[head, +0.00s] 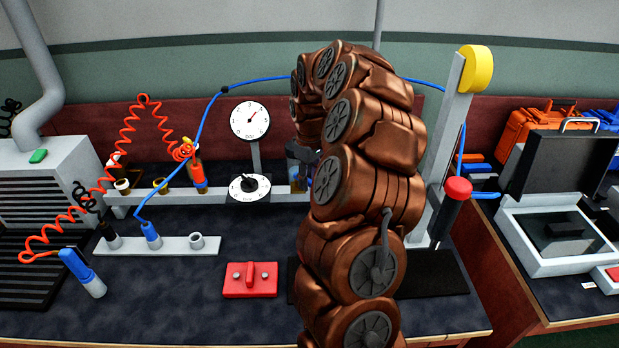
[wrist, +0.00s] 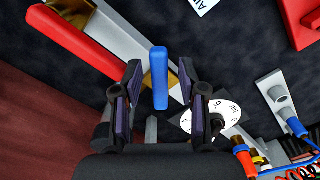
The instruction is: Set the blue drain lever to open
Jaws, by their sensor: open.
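The blue drain lever (wrist: 159,78) is a short blue bar in the middle of the wrist view. A brass-coloured part shows beside it. My gripper (wrist: 160,65) is open, with one dark finger on each side of the lever. Gaps show between the lever and both fingers, so it is not gripped. In the head view my gripper (head: 301,154) is at the rail, mostly hidden by my arm. My arm also hides most of the lever's area there.
A long red handle (wrist: 78,42) lies close by in the wrist view. A white dial (wrist: 217,117) stands on the other side. In the head view, a round gauge (head: 250,121), a rail (head: 225,196) and a red block (head: 250,280) are left of my arm.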

